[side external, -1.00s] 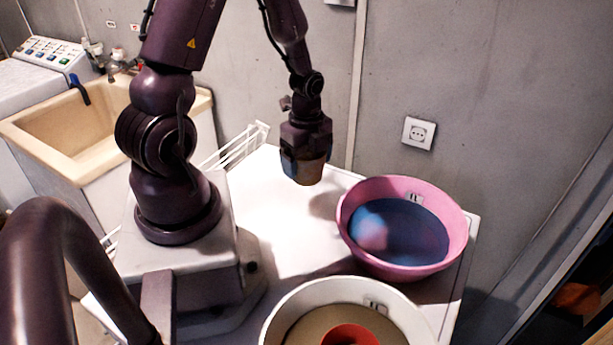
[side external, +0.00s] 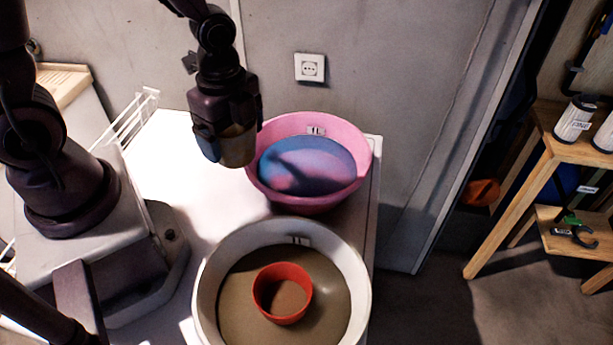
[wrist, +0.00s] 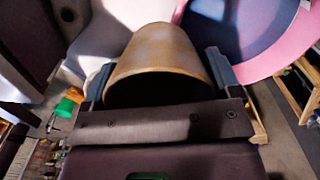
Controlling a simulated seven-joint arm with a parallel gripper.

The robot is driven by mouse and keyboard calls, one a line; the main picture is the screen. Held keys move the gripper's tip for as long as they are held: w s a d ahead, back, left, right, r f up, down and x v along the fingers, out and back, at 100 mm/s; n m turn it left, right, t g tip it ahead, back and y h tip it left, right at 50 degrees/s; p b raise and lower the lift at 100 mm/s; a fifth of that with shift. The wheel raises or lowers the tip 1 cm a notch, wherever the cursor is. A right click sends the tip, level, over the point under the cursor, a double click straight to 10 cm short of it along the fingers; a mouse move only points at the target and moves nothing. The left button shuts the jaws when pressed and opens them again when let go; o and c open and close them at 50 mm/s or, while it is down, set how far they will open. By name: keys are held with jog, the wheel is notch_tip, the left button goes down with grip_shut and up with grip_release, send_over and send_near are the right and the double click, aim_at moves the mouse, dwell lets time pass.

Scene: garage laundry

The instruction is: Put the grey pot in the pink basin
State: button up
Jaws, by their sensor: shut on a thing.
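My gripper (side external: 226,145) is shut on a tapered pot (side external: 238,150), which looks brownish-grey in this light. The pot also shows in the wrist view (wrist: 160,50), between the two fingers, with its wide dark opening toward the wrist. In the side view the gripper points down and holds the pot up by the left rim of the pink basin (side external: 361,165), overlapping it slightly in the picture. The basin's inside is blue and violet, with a dark shadow across it and no object visible in it. Its pink edge shows at the upper right of the wrist view (wrist: 268,66).
A large white basin (side external: 207,275) with a brownish inside stands in front of the pink basin; a red pot (side external: 283,293) is in it. Both stand on a white top (side external: 165,165). A white wire rack (side external: 130,122) is at its back left. A wooden shelf (side external: 550,145) stands at right.

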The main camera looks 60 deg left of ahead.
jog(key=shift+f+n, duration=0.1)
jog(key=shift+n, duration=0.2)
jog(key=shift+w+f, duration=0.15)
jog(key=shift+w, duration=0.2)
jog(key=w+f, duration=0.2)
jog(key=w, duration=0.2)
jog(key=w+f, duration=0.3)
jog(key=w, duration=0.1)
jog(key=w+f, duration=0.3)
jog(key=w, duration=0.1)
jog(key=shift+w+d+f, duration=0.1)
jog(key=shift+d+f, duration=0.1)
jog(key=shift+f, duration=0.05)
jog(key=shift+w+f, duration=0.4)
jog(key=shift+f, duration=0.1)
jog(key=shift+w+f, duration=0.1)
jog(key=shift+f, duration=1.45)
jog(key=shift+f, duration=0.1)
